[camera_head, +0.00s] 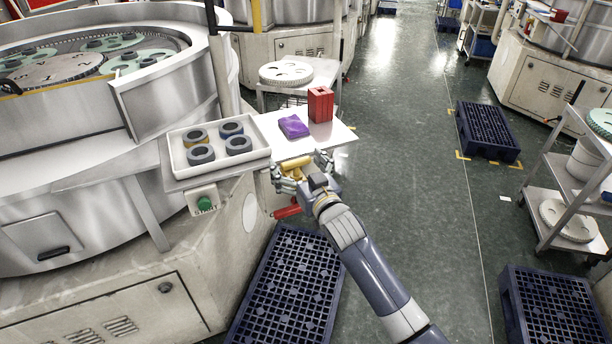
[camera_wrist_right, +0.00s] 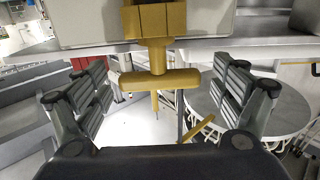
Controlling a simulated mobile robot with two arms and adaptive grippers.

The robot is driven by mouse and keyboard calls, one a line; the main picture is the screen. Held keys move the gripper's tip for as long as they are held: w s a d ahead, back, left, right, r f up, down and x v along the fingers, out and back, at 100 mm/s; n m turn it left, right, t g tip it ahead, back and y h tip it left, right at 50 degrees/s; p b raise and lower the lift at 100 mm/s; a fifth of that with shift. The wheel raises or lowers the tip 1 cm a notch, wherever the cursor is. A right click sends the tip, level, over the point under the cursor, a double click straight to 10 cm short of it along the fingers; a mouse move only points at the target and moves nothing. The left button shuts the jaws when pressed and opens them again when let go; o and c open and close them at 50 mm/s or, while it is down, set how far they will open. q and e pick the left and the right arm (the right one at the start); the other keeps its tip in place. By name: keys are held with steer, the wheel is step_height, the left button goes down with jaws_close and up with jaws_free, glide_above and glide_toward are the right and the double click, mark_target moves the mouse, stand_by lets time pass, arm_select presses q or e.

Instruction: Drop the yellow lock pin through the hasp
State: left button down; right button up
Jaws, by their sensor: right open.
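The yellow lock pin (camera_head: 290,164) shows beside my right gripper at the front edge of the white shelf. In the right wrist view a yellow T-shaped piece with a crossbar (camera_wrist_right: 159,80) and a thin tip stands between my spread fingers, below a yellow block (camera_wrist_right: 150,21). My right gripper (camera_head: 302,172) is open; in the wrist view its two fingers (camera_wrist_right: 160,95) stand wide apart on either side of the yellow piece, with gaps to both. I cannot clearly make out the hasp. My left gripper is not in view.
A white tray (camera_head: 180,161) of ring parts sits left of the shelf (camera_head: 338,133), above a green button (camera_head: 204,203). A purple pouch (camera_head: 293,126) and red block (camera_head: 320,104) lie behind my gripper. A red part (camera_head: 287,211) hangs below. Dark pallets (camera_head: 285,290) stand on the floor.

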steer(key=v, duration=1.1)
steer(key=shift+s, duration=0.3)
steer(key=shift+d, duration=0.1)
